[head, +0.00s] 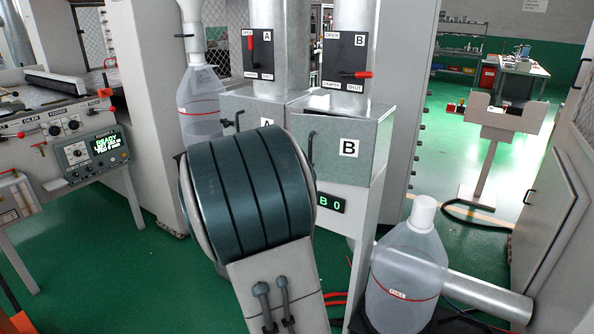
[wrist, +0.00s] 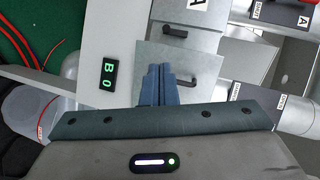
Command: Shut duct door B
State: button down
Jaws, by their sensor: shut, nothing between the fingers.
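Duct door B (head: 338,166) is a grey metal panel with a "B" label and a dark handle (head: 311,146), on the box below pipe B. In the wrist view it is a grey panel (wrist: 205,60) seen sideways, with its dark handle (wrist: 185,82). I cannot tell if it stands slightly ajar or flush. My gripper (wrist: 160,67) is shut and empty. Its fingertips appear in front of door B, beside the handle's end; contact cannot be told. In the head view my arm hides the gripper and covers the area left of door B.
Door A (head: 262,112) is just left of door B. Damper B's red lever (head: 358,74) lies horizontal; damper A's (head: 250,57) is upright. A green "B 0" display (head: 331,203) is below door B.

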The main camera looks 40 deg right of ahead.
jog(key=w+d+m+g+h, duration=0.1)
jog(key=w+d+m+h, duration=0.1)
jog(key=d, duration=0.7)
jog(key=w+d+f+m+g+h+p, duration=0.1)
jog(key=w+d+m+g+h, duration=0.1)
jog(key=d, duration=0.7)
jog(key=shift+w+d+f+m+h, duration=0.35)
jog(key=shift+w+m+h, duration=0.35)
jog(key=shift+m+h, duration=0.4)
